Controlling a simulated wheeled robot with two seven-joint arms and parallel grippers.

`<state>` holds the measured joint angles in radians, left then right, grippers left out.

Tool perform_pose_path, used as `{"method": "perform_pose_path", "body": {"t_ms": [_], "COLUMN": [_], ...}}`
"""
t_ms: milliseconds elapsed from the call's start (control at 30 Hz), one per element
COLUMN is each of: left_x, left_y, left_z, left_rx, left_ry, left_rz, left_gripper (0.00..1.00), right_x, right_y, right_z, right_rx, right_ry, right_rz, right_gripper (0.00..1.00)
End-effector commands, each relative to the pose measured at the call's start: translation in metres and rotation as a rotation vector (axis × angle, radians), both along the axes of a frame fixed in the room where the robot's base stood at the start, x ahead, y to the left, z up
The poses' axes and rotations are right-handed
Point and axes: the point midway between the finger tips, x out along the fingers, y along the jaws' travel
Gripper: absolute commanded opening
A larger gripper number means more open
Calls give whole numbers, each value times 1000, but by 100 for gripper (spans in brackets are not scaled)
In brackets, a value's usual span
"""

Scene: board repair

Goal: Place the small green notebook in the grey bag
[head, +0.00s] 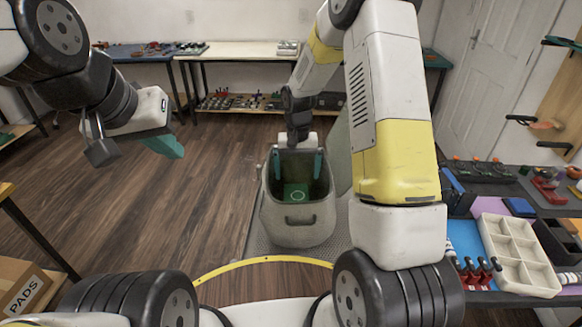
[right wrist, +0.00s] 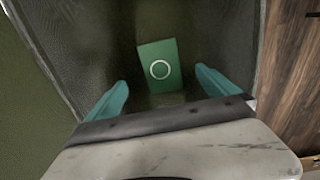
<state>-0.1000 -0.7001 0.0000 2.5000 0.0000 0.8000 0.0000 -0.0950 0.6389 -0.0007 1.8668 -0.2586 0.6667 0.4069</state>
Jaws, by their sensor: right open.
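The small green notebook (head: 296,194) with a pale ring on its cover is inside the open grey bag (head: 298,235). In the right wrist view the notebook (right wrist: 158,67) lies in the dark interior, apart from both fingertips. It appears to rest on the bag's floor. My right gripper (head: 297,162) points down into the bag's mouth, its teal fingers spread wide with nothing between them. The fingers also show in the right wrist view (right wrist: 162,80). My left gripper (head: 168,147) is raised at the left, away from the bag; its finger gap cannot be made out.
A side table at the right holds a cream compartment tray (head: 516,250), a blue mat (head: 465,238) and red-handled tools (head: 478,270). Workbenches stand along the back wall. A cardboard box (head: 22,290) is at the lower left. The wooden floor left of the bag is clear.

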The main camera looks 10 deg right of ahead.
Motion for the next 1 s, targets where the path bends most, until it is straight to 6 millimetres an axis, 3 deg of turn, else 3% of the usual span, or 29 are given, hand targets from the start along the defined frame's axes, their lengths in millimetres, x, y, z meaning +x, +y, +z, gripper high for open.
{"method": "perform_pose_path", "body": {"t_ms": [167, 367, 500, 700, 833, 1000], "left_x": [0, 0, 0, 0, 0, 0], "left_y": [0, 0, 0, 0, 0, 0], "left_z": [0, 0, 0, 0, 0, 0], "left_rx": [0, 0, 0, 0, 0, 0], "left_ry": [0, 0, 0, 0, 0, 0], "left_rz": [0, 0, 0, 0, 0, 0], "left_gripper": [0, 0, 0, 0, 0, 0], "right_x": [-3, -26, -61, -125, -171, -221], "right_y": [-2, -11, -18, -26, -29, -30], "right_z": [25, 99, 162, 229, 257, 275], "right_rx": [6, 34, 62, 99, 120, 141], "right_ry": [-19, -105, -192, -318, -402, -496], "right_rz": [3, 19, 39, 75, 101, 134], "right_gripper": [98, 98, 98, 98, 98, 98]}}
